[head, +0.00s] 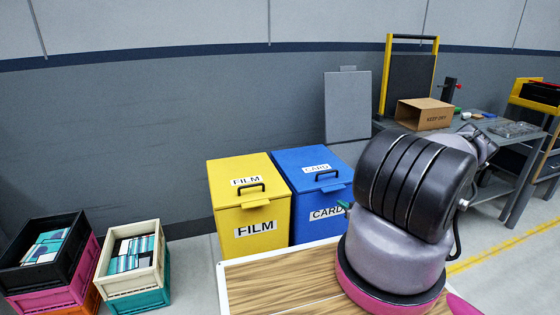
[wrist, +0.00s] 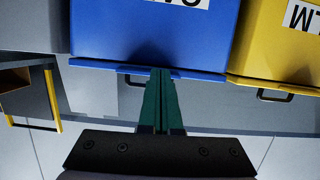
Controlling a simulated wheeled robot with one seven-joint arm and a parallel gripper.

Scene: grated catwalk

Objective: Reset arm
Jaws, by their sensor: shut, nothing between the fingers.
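My gripper (wrist: 160,78) shows in the wrist view with its two long green fingers together and nothing between them. Its fingertips overlap the lid edge of the blue bin (wrist: 152,35) in that view; I cannot tell whether they touch it. In the head view my arm hides most of the gripper; only a small green piece (head: 343,205) shows in front of the blue CARD bin (head: 310,180). The bin's lid is down. The wrist view appears upside down.
A yellow FILM bin (head: 249,218) stands left of the blue bin, lid down. Stacked crates (head: 110,290) stand at far left. A wood-topped table (head: 285,285) is in front. A grey bench (head: 500,150) with an open carton (head: 424,114) is at right.

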